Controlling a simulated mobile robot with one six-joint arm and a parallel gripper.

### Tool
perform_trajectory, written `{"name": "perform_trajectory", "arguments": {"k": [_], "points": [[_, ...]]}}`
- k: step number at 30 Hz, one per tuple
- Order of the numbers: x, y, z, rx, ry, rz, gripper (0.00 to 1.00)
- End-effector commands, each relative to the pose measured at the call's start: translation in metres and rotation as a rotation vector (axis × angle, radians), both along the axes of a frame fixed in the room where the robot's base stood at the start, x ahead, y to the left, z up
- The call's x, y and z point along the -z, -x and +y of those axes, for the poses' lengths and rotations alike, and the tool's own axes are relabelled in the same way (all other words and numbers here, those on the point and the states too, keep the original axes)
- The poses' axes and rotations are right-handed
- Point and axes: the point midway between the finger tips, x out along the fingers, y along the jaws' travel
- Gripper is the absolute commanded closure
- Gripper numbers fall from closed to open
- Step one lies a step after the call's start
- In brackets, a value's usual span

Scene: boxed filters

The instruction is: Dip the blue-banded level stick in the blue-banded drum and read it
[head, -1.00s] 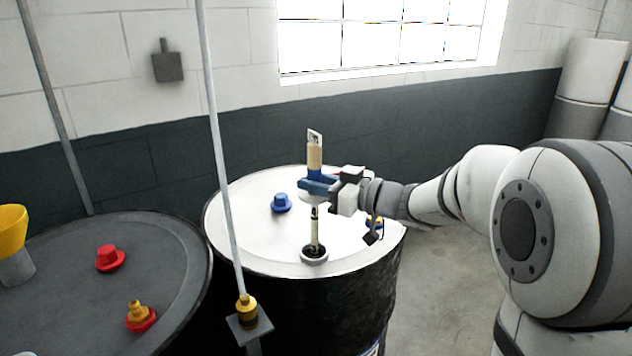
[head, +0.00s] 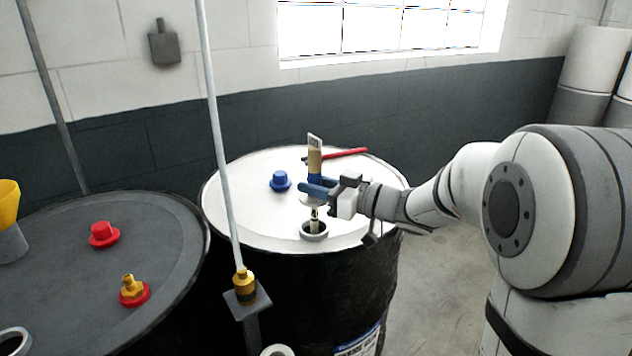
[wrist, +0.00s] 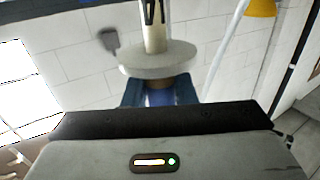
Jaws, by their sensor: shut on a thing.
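The blue-banded level stick (head: 315,160) stands upright in my gripper (head: 318,188), which is shut on its blue band. Its lower end goes down into the open ring-shaped bung hole (head: 314,231) in the white lid of a drum (head: 245,215). How deep the tip is inside cannot be seen. In the wrist view my gripper (wrist: 160,98) holds the stick below its pale round disc (wrist: 158,60). A blue cap (head: 280,181) sits on the white lid. Any blue band on the drum's side is not clear; a blue-and-white label (head: 360,342) shows low down.
A dark drum (head: 60,260) at left carries a red cap (head: 104,234), a brass fitting (head: 132,290) and a yellow funnel (head: 10,210). A thin pole (head: 222,150) stands in front. A red bar (head: 345,153) lies at the lid's back.

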Motion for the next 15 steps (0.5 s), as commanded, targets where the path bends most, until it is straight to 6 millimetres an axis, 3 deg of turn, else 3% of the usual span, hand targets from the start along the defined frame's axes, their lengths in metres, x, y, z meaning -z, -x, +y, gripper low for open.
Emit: {"name": "perform_trajectory", "arguments": {"k": [3,15], "points": [[0.0085,-0.0001,0.0,0.0,-0.001,0.0,1.0],[0.0095,0.0,0.0,0.0,0.0,-0.001,1.0]]}}
